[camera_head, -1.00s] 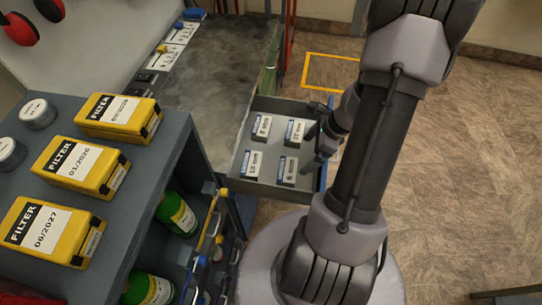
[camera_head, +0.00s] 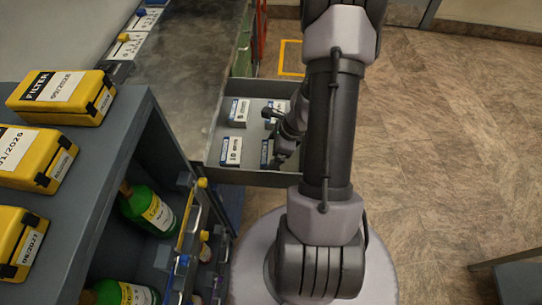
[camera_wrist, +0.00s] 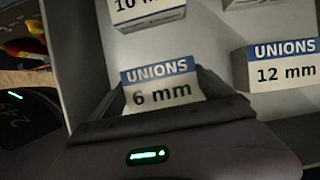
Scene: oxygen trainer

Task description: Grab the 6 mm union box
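The 6 mm union box (camera_wrist: 162,90) is white with a blue "UNIONS" band and sits in the grey drawer (camera_head: 258,178). In the head view the box (camera_head: 265,154) is partly hidden by my gripper (camera_head: 275,130). In the wrist view the dark fingers of my gripper (camera_wrist: 163,100) lie on either side of the 6 mm box, their tips close to its side edges. I cannot tell whether they press on it. The lower part of the box is hidden behind my gripper.
The 12 mm box (camera_wrist: 282,66) stands to the right in the wrist view, and the 10 mm box (camera_wrist: 146,12) above. An 8 mm box (camera_head: 238,111) is also in the drawer. A grey shelf unit (camera_head: 118,140) with yellow filter boxes stands left.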

